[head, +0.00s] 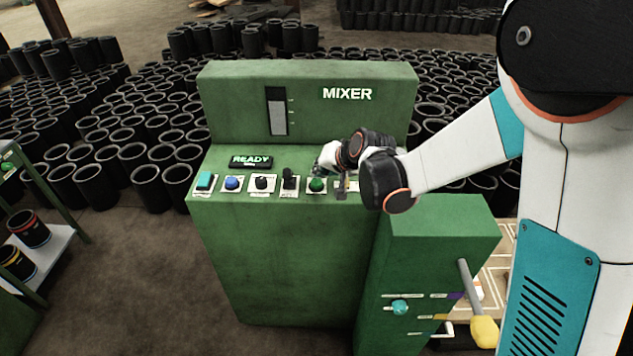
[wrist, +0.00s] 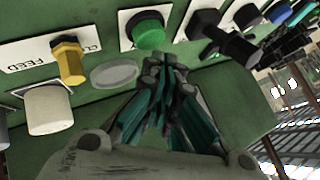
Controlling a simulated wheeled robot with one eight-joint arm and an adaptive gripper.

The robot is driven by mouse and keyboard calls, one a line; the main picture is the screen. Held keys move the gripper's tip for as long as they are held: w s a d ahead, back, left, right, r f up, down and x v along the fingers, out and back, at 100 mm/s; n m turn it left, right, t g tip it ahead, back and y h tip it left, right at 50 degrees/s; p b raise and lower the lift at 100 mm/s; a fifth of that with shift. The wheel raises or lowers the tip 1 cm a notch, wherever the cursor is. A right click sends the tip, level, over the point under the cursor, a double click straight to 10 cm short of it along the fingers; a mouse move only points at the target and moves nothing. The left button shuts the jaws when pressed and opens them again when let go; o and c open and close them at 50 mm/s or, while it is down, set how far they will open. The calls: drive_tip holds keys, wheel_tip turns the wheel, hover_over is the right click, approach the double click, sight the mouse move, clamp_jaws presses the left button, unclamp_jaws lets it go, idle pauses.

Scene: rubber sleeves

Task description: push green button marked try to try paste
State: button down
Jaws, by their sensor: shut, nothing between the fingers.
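The green button (head: 317,185) sits on the sloped front panel of the green mixer (head: 300,250), in the row under the lit READY sign (head: 251,161). It shows larger in the wrist view as a green cap (wrist: 149,32) on a white plate; its label is not legible. My gripper (wrist: 164,65) is shut and empty. Its fingertips are close below and slightly right of the button in the wrist view; whether they touch it I cannot tell. In the head view the wrist hangs just above and right of the button, and the fingertips are hard to make out.
Left of the green button are a black lever (head: 289,178), a black knob (head: 262,183), a blue button (head: 233,183) and a teal button (head: 205,181). A yellow knob (wrist: 69,60) marked FEED is nearby. A lower green cabinet (head: 440,235) adjoins at right. Black sleeves stand all around.

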sight(320, 181)
drive_tip(key=shift+f+b, duration=0.3)
drive_tip(key=shift+f, duration=0.1)
drive_tip(key=shift+f+b, duration=0.35)
drive_tip(key=shift+f, duration=0.05)
idle(0.5)
idle(0.4)
drive_tip(key=shift+r+p, duration=0.55)
drive_tip(key=shift+r, duration=0.35)
drive_tip(key=shift+r+p, duration=1.7)
drive_tip(key=shift+r, duration=0.8)
